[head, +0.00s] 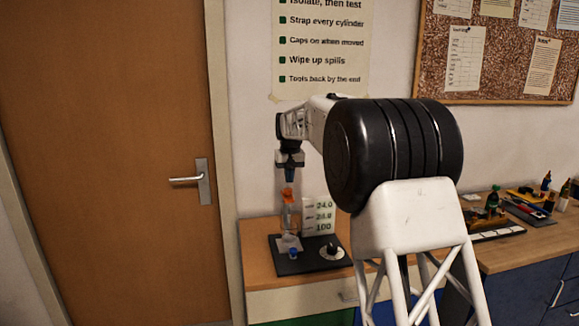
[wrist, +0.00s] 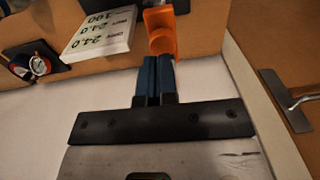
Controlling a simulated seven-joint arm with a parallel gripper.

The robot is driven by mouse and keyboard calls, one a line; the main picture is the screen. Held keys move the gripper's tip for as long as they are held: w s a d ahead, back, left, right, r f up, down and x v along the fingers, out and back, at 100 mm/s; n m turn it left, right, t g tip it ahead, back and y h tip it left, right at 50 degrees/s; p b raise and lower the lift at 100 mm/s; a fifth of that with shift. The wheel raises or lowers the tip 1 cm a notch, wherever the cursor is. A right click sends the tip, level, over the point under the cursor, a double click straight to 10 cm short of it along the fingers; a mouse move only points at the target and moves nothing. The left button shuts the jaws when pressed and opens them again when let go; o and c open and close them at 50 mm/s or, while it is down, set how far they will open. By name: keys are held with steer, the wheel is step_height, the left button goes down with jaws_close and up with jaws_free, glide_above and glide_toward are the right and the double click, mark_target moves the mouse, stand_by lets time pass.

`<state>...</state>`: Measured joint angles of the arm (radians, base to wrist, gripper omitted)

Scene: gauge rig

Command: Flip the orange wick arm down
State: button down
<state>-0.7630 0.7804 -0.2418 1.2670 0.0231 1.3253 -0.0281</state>
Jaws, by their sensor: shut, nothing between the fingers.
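The orange wick arm (head: 288,194) stands up at the top of a slim, see-through column on the gauge rig. In the wrist view the orange wick arm (wrist: 162,35) shows as a curved orange piece just beyond my fingertips. My gripper (head: 289,180) points down from above, right over the orange part. In the wrist view my gripper (wrist: 158,60) has its two blue fingers side by side, shut, with nothing between them. The fingertips are very close to the orange piece; I cannot tell whether they touch it.
The rig's black base (head: 310,262) sits on a wooden bench top (head: 258,248). It carries a number card (head: 318,215), a blue knob (head: 293,252) and a round dial (head: 331,251). A second bench (head: 500,250) with bottles and tools stands at right. A door (head: 110,130) is at left.

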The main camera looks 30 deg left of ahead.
mark_target(289, 189)
steer(key=shift+f, duration=1.35)
steer(key=shift+f, duration=2.05)
steer(key=shift+r, duration=0.1)
step_height(289, 189, up, 14)
steer(key=shift+d, duration=0.15)
